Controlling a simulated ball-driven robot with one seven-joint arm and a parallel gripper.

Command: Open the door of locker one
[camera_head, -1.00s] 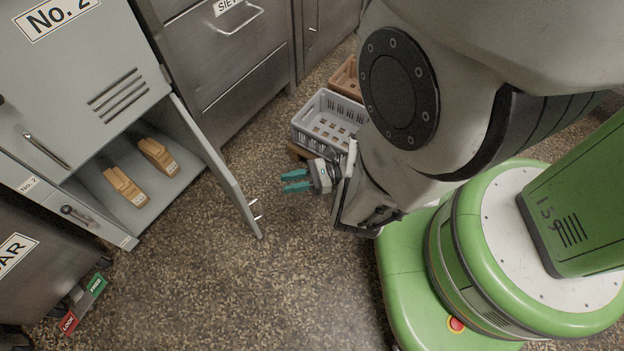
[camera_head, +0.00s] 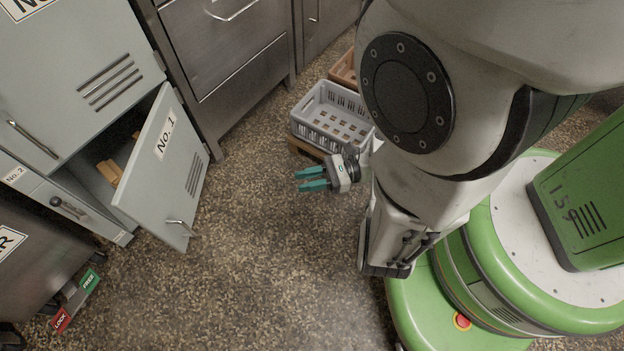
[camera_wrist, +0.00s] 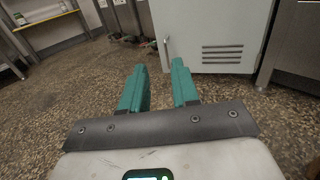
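The grey door of locker one (camera_head: 165,165), labelled No. 1, stands partly open in the head view, its outer face and bar handle (camera_head: 181,227) turned towards the right. Behind it, part of the locker's inside (camera_head: 88,186) shows, with a wooden item partly hidden by the door. My gripper (camera_head: 312,179) has teal fingers spread apart and empty. It hangs over the floor to the right of the door, clear of the handle. In the wrist view my gripper (camera_wrist: 160,88) is also open, with a grey vented door panel (camera_wrist: 215,40) ahead.
A grey crate (camera_head: 333,117) on a wooden base stands behind my gripper, with a brown crate (camera_head: 345,70) beyond it. A trolley pedal (camera_head: 75,300) sits at lower left. The speckled floor (camera_head: 240,270) before the door is clear.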

